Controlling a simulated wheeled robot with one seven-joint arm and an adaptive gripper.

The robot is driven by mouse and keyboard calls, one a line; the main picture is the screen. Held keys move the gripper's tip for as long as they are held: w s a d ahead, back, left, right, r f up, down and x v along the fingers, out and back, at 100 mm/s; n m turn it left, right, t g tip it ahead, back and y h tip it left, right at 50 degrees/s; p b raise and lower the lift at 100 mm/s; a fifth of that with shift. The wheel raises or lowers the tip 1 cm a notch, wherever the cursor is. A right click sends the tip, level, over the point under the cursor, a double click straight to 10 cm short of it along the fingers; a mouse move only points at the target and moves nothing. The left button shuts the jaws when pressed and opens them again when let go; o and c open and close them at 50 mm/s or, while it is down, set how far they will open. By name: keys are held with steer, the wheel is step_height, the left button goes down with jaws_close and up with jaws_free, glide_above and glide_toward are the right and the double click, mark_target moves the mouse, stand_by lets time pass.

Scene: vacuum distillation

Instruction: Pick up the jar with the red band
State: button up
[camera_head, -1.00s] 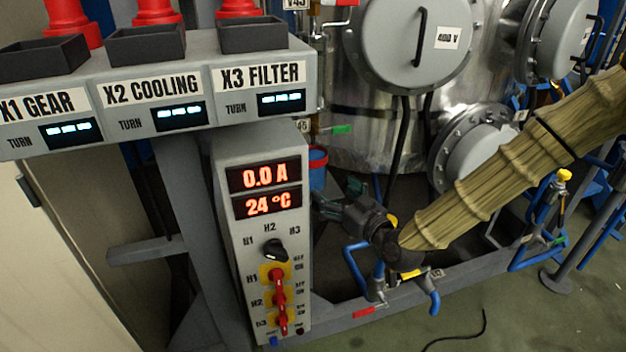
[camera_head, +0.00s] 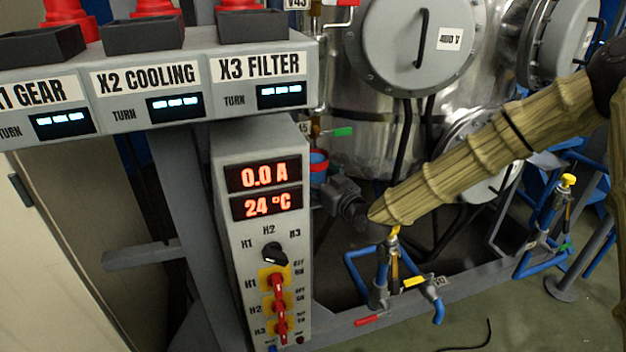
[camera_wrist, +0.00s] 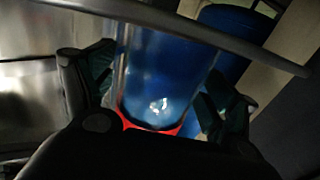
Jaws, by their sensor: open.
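The jar with the red band (camera_head: 318,172) shows as a small blue shape with a red rim, just right of the control panel in the head view. Much of it is hidden behind the panel. In the wrist view the jar (camera_wrist: 165,75) is large, clear and blue, with its red band (camera_wrist: 150,124) near my gripper's body. My gripper (camera_wrist: 158,88) is open, with one dark finger on each side of the jar. I cannot tell whether either finger touches it. In the head view my gripper (camera_head: 334,194) is small and dark beside the jar.
The control panel (camera_head: 262,225) stands close left of my gripper. A steel vessel (camera_head: 372,130) is behind. Blue pipes and valves (camera_head: 385,275) stand below my arm. In the wrist view a grey bar (camera_wrist: 225,38) crosses above the jar, and a blue drum (camera_wrist: 228,40) is behind.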

steer(key=shift+w+a+r, duration=0.1)
steer(key=shift+w+a, duration=0.2)
steer(key=shift+w, duration=0.1)
steer(key=shift+r, duration=0.1)
steer(key=c, duration=1.7)
